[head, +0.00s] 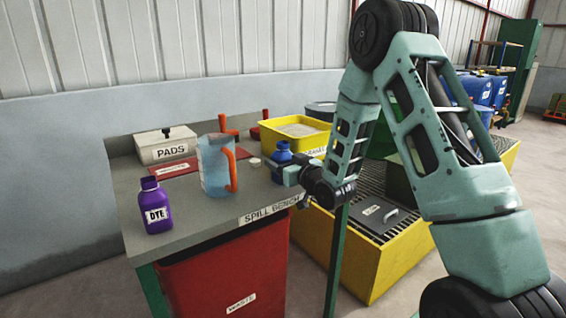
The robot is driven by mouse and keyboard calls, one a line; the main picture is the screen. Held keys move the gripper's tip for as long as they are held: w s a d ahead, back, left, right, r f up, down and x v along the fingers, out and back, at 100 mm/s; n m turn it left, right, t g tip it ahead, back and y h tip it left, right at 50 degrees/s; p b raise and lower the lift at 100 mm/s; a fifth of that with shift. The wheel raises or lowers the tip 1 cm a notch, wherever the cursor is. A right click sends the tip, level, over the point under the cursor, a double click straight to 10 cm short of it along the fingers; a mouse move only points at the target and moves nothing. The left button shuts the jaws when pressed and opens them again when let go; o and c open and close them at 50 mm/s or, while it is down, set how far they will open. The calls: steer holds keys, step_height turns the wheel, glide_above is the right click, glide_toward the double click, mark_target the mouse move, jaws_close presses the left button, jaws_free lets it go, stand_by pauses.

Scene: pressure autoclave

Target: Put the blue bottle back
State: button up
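The blue bottle (283,154) stands upright, or nearly so, at the right end of the grey spill bench. Its neck and shoulder show above my gripper, and part of its body is hidden. A small pale round cap (254,162) lies on the bench left of the bottle.
A clear jug (213,165) with an orange handle and a purple DYE bottle (155,207) stand left on the bench (195,225). Behind are a PADS box (165,146) and a yellow granule tray (268,134). A yellow grated pallet (345,255) stands right; a red waste bin (225,275) is below.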

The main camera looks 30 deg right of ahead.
steer(key=shift+r, duration=0.1)
steer(key=shift+s, duration=0.15)
steer(key=s+p, duration=0.8)
steer(key=s, duration=0.3)
steer(key=shift+s+d, duration=0.25)
steer(key=shift+s, duration=0.05)
